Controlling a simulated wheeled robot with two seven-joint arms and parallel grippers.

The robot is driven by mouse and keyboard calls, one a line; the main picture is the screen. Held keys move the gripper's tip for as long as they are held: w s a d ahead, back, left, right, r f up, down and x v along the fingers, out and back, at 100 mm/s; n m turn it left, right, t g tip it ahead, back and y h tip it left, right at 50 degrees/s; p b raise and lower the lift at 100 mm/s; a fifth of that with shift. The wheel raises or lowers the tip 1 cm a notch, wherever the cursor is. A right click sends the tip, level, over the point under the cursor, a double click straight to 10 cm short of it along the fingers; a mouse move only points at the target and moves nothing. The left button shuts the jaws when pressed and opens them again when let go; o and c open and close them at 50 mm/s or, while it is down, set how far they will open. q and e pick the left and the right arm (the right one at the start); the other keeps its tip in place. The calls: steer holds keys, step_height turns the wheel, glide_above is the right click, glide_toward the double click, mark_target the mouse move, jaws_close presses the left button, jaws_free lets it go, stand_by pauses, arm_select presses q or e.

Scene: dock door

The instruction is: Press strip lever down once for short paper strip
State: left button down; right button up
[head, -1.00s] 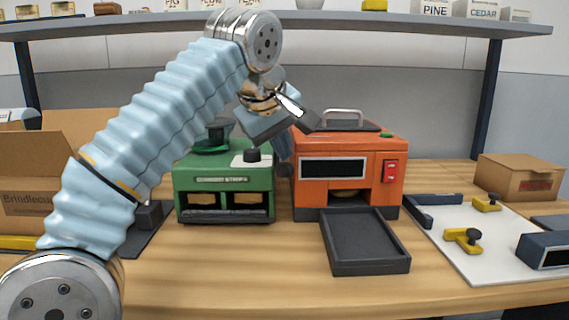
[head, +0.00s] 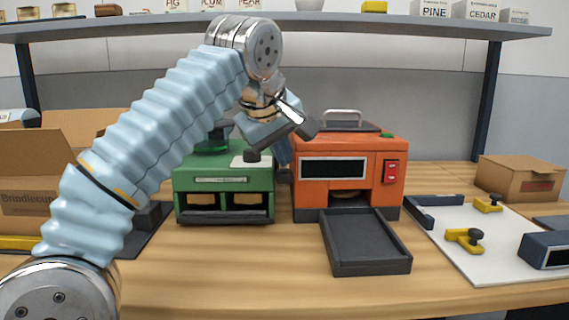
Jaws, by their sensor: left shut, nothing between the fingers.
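The green machine (head: 224,186) stands on the table with a pale label strip and two front slots showing tan material. A small black knob (head: 251,155), which looks like the strip lever, sits on the white plate at its top right. My left gripper (head: 262,149) is shut and empty, with its dark fingers angled down-left against or just over the knob. I cannot tell if they touch. No loose paper strip shows. My right gripper is not in view.
An orange machine (head: 318,187) with a red switch (head: 390,172) and dark tray (head: 367,262) stands close on the right. An open cardboard box (head: 30,190) is at the left. A white board (head: 485,262) with yellow clamps lies at the right. The front table is clear.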

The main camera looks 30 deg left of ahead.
mark_target(282, 172)
arm_select(q)
steer(key=shift+s+d+f+b, duration=0.1)
steer(key=shift+s+f+b, duration=0.1)
steer(key=shift+f+b, duration=1.5)
stand_by(1.3)
steer(key=shift+f, duration=0.1)
stand_by(0.6)
step_height(282, 172, up, 2)
steer(key=p, duration=0.3)
steer(key=shift+w+r, duration=0.1)
steer(key=shift+r, duration=0.15)
steer(key=shift+w+a+r+p, duration=0.15)
steer(key=shift+r+p, duration=0.8)
steer(key=shift+p, duration=0.2)
steer(key=shift+w+a+r+p, duration=0.1)
steer(key=shift+w+r+p, duration=0.05)
steer(key=shift+r+p, duration=0.9)
steer(key=shift+f, duration=0.15)
steer(key=shift+w+r, duration=0.15)
steer(key=shift+r, duration=0.75)
steer(key=shift+w+r, duration=0.15)
steer(key=shift+r, duration=0.75)
steer(key=shift+a+r, duration=0.15)
steer(key=shift+r, duration=0.5)
